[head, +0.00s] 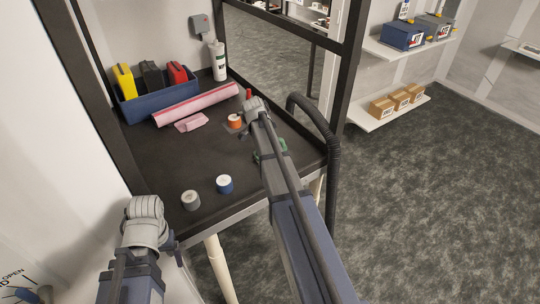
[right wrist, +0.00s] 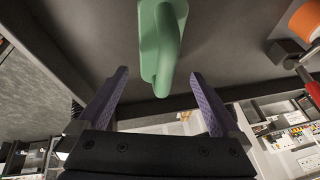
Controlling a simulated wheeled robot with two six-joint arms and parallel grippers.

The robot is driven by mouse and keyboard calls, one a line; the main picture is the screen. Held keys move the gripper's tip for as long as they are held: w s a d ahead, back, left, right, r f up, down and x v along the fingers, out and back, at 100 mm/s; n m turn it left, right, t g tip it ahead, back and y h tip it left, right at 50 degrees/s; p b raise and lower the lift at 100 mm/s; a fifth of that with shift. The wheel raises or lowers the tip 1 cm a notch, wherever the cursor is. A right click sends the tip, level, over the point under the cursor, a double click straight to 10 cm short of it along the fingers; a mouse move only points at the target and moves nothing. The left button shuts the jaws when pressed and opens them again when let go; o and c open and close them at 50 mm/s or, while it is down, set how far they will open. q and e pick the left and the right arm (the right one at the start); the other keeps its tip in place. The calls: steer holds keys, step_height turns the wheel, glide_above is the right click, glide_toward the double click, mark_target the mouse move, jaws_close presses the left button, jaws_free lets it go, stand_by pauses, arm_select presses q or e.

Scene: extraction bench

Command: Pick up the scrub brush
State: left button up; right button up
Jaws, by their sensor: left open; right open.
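The scrub brush is most likely the green item (head: 268,152) on the dark bench top, partly hidden behind my right arm in the head view. In the right wrist view the green brush (right wrist: 162,40) shows a rounded body and a raised handle. My right gripper (right wrist: 159,73) is open, its purple fingers apart on either side of the handle's near end. Nothing is visibly gripped. My left gripper (head: 172,243) is open in front of the bench's left corner, mostly hidden behind its wrist.
An orange tape roll (head: 235,121), a blue roll (head: 224,184) and a grey roll (head: 190,200) lie on the bench. A black curved hose (head: 333,165) edges the right side.

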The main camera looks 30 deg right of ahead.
steer(key=shift+b+x, duration=2.1)
steer(key=shift+x, duration=0.1)
steer(key=shift+d+f+b, duration=0.1)
steer(key=shift+f+b, duration=0.25)
steer(key=shift+f, duration=0.1)
steer(key=shift+r, duration=0.1)
steer(key=shift+s, duration=0.1)
steer(key=shift+c, duration=0.4)
steer(key=c, duration=1.4)
steer(key=shift+r, duration=0.15)
step_height(320, 180, up, 10)
steer(key=p, duration=1)
